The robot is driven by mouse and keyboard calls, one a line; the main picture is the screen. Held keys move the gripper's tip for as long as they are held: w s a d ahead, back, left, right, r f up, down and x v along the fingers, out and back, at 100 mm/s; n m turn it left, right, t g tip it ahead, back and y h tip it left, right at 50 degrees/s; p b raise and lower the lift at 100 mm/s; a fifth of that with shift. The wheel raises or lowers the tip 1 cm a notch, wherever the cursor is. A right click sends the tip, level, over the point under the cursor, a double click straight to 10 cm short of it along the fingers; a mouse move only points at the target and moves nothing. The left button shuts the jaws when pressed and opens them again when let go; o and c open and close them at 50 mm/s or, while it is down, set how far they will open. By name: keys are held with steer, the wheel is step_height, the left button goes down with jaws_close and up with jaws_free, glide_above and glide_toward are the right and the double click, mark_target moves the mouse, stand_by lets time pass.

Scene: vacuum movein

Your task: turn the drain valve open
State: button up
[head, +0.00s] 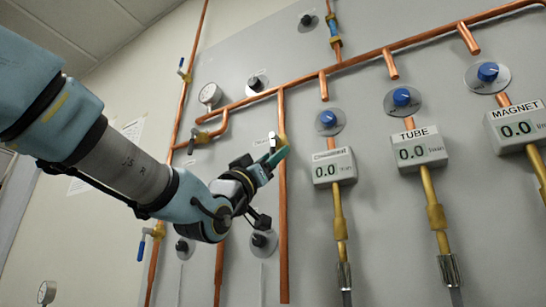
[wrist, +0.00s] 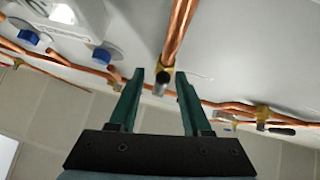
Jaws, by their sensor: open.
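My gripper (head: 277,156) is at the vertical copper pipe in the middle of the panel. In the wrist view its two green fingers (wrist: 159,78) are apart, with nothing clamped between them. A brass valve with a short grey handle (wrist: 161,86) shows between the fingertips, on the copper pipe (wrist: 180,30). In the head view the grey handle (head: 272,139) shows just above the fingers, and the fingers partly cover the valve body. I cannot read its label, so I cannot tell whether it is the drain valve. I see no clear contact.
A black-handled valve (head: 192,141) and a blue-handled valve (head: 184,71) are at the left. Flow boxes, including TUBE (head: 420,148) and MAGNET (head: 516,125), read 0.0 at the right, below blue knobs (head: 402,97). A horizontal copper pipe (head: 360,61) runs above my gripper.

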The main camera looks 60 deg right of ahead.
steer(key=b+v, duration=0.2)
steer(key=v, duration=0.8)
steer(key=shift+a+f+b, duration=0.25)
steer(key=shift+a+b, duration=0.05)
